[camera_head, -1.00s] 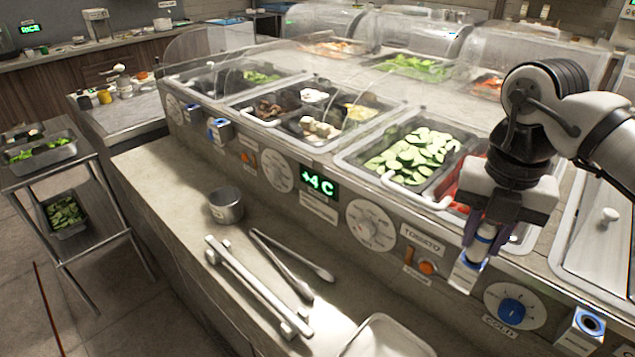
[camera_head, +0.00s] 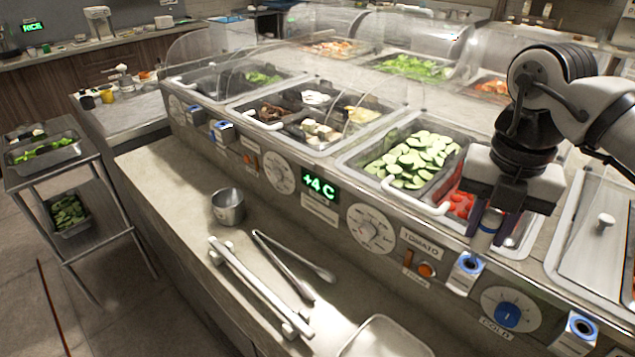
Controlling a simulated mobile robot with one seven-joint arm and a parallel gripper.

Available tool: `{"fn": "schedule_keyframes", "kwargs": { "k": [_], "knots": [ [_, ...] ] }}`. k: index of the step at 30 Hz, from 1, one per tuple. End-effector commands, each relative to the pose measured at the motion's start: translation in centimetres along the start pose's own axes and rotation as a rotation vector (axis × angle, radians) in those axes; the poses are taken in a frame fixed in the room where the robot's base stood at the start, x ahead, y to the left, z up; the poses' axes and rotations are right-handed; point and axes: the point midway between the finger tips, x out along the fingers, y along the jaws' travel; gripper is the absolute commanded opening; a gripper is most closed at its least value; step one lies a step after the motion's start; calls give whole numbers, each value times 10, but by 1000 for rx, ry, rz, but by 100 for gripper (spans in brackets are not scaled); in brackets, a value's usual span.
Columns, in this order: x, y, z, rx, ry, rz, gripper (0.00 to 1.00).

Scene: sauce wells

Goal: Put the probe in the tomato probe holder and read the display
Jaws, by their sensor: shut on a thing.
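My gripper (camera_head: 489,228) points down in front of the tomato pan, shut on the probe. Only the probe's blue band and pale end (camera_head: 488,226) show between the fingers; the rest is hidden. The tomato probe holder (camera_head: 464,274) is a pale block with a blue-ringed dark opening on the counter front, beside the TOMATO label (camera_head: 421,242). The probe is above and to the right of the holder, seemingly apart from it. The green display (camera_head: 320,188) reads +4 C.
Red tomato pieces (camera_head: 462,203) lie in the pan behind my gripper, next to cucumber slices (camera_head: 412,158). Another blue-ringed holder (camera_head: 582,328) is at lower right, past the COLD dial (camera_head: 508,312). Tongs (camera_head: 285,268), a bar and a metal cup (camera_head: 228,207) occupy the lower ledge.

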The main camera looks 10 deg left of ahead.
Motion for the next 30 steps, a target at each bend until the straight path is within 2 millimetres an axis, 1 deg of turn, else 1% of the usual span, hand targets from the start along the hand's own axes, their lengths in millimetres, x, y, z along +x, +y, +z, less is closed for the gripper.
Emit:
{"fn": "schedule_keyframes", "kwargs": {
  "k": [1, 19, 22, 30],
  "knots": [
    [-6, 0, 0, 0, -1, 0, 2],
    [-41, 0, 0, 0, 1, -1, 2],
    [-44, 0, 0, 0, 1, 0, 2],
    [-44, 0, 0, 0, 0, -1, 2]
  ]
}}
